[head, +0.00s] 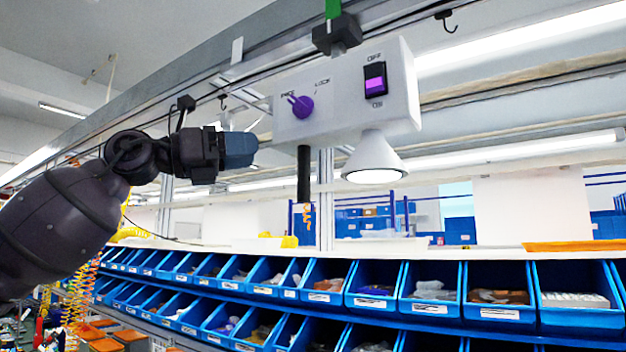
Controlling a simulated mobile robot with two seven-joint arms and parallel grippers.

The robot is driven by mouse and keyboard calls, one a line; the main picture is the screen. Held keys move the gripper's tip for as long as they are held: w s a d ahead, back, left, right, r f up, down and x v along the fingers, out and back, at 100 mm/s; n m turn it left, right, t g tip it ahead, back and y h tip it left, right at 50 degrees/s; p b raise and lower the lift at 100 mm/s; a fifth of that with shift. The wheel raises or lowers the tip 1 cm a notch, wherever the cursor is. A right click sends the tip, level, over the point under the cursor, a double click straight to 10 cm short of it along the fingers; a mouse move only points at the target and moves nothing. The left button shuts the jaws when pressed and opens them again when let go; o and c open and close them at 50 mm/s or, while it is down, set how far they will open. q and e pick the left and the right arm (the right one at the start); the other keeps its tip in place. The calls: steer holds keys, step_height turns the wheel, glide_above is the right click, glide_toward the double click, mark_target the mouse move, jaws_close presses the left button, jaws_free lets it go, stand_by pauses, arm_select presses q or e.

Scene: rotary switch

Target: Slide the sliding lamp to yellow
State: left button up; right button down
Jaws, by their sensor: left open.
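The sliding lamp is a white box (345,95) hanging from an overhead rail, with a lit white lamp cone (374,158) under its right part. Its front carries a purple rotary knob (302,106) near a "LOCK" label and a black and purple rocker switch (375,80) marked OFF and ON. A dark rod (304,174) hangs below the box. A green marker (332,9) shows above it on the rail. I cannot make out a yellow marker on the rail. My left gripper (250,149) is open and empty, left of and below the knob, apart from the box. My right gripper is not in view.
The overhead rail (200,65) runs from lower left to upper right, with a white tag (237,51) left of the lamp. Rows of blue bins (434,308) line the shelf below. An orange tray (575,246) lies at the right. Space between lamp and bins is mostly free.

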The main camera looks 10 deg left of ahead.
mark_target(301, 173)
arm_select(q)
steer(key=w+d, duration=0.2)
steer(key=w+d+f+y+p, duration=0.1)
steer(key=w+d, duration=0.1)
steer(key=d, duration=0.1)
steer(key=w+d+f+y+p, duration=0.1)
steer(key=w+d, duration=0.1)
steer(key=d, duration=0.1)
steer(key=shift+w+d+f, duration=0.2)
steer(key=shift+w+f, duration=0.05)
steer(key=shift+w+d, duration=0.25)
steer(key=shift+d, duration=0.15)
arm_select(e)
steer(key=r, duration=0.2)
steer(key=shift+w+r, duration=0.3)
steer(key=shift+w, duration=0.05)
arm_select(q)
steer(key=c, duration=0.4)
jaws_close()
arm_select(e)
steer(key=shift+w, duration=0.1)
